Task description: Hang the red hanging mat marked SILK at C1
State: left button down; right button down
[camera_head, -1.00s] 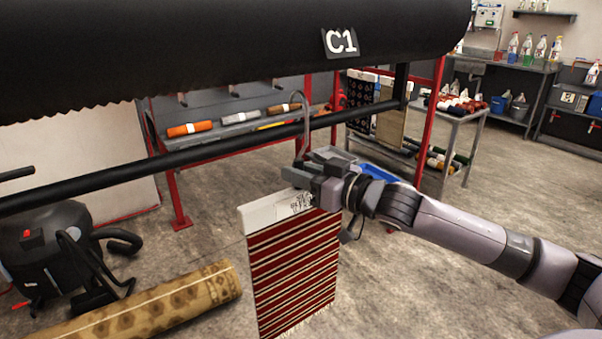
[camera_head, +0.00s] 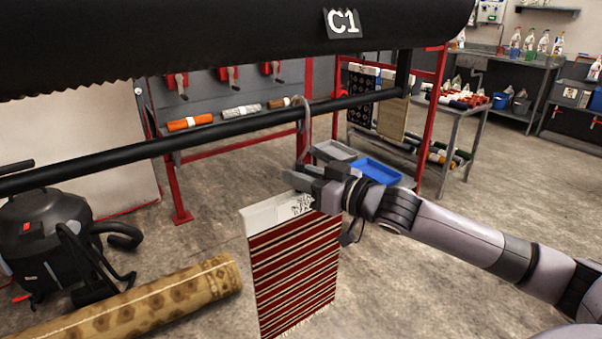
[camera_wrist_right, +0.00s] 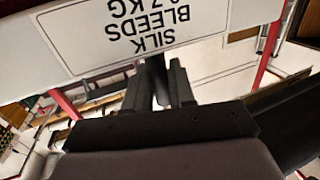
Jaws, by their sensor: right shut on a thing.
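The red striped mat (camera_head: 293,275) hangs upright below the white header (camera_head: 275,212) at its top. In the right wrist view the header label (camera_wrist_right: 140,30) reads SILK and BLEEDS upside down. My right gripper (camera_head: 316,182) is shut at the top of the header, by the hook stem; the exact grip is partly hidden. The grey hook (camera_head: 307,128) rises to the black rail (camera_head: 220,133), its curved top at rail height. I cannot tell whether it is around the rail or only beside it. The C1 sign (camera_head: 343,23) is on the black beam above. My left gripper is not in view.
Behind are a red-framed rack with rolls (camera_head: 190,123), a blue tray (camera_head: 375,170) and other hanging mats (camera_head: 392,118). The floor right of the mat is partly clear.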

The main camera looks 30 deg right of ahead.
jog(key=shift+f, duration=0.35)
jog(key=c, duration=0.9)
grip_release()
jog(key=shift+o, duration=0.2)
jog(key=shift+f, duration=0.15)
jog(key=b+v, duration=0.2)
jog(key=v, duration=0.5)
jog(key=shift+s, duration=0.1)
